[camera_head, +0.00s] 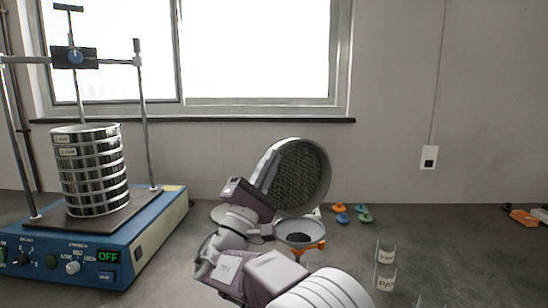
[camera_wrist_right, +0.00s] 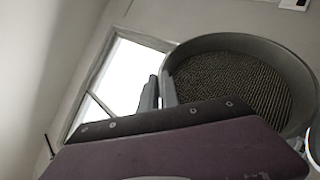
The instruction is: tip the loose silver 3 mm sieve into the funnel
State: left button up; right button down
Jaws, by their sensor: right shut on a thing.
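The loose silver sieve (camera_head: 322,185) is held up on its edge, steeply tilted, with its round mesh facing the head camera. It also shows in the right wrist view (camera_wrist_right: 235,44), mesh visible and no loose grains discernible. My right gripper (camera_head: 265,172) is shut on the sieve's rim at its left side; its fingers show in the right wrist view (camera_wrist_right: 157,92). The funnel (camera_head: 316,241), a grey bowl on an orange support, stands just below the sieve's lower edge. A dark patch shows inside it; I cannot tell whether it is material or the outlet. My left gripper is out of view.
A blue sieve shaker (camera_head: 130,262) with a stack of silver sieves (camera_head: 92,172) stands at left, its display reading OFF. Small orange, blue and green pieces (camera_head: 343,218) lie right of the funnel. Labelled clear containers (camera_head: 384,278) stand front right. The bench beyond them is mostly clear.

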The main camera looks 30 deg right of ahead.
jog(key=w+n+y+p, duration=0.1)
jog(key=n+p, duration=0.1)
jog(key=w+n+t+y+p, duration=0.1)
jog(key=w+n+y+p, duration=0.1)
jog(key=p, duration=0.1)
jog(key=w+r+n+t+y+p, duration=0.1)
jog(key=w+n+y+p, duration=0.1)
jog(key=shift+w+p, duration=0.1)
jog(key=shift+p, duration=0.2)
jog(key=shift+w+f+n+t, duration=0.3)
jog(key=shift+w+f, duration=0.05)
jog(key=shift+f, duration=0.1)
jog(key=w+n+y+p, duration=0.1)
jog(key=p, duration=0.2)
jog(key=w+f+n+y+p, duration=0.1)
jog(key=w+n+p, duration=0.1)
jog(key=p, duration=0.1)
jog(key=w+f+n+g+y+p, duration=0.1)
jog(key=w+y+p, duration=0.1)
jog(key=p, duration=0.1)
jog(key=shift+d, duration=0.1)
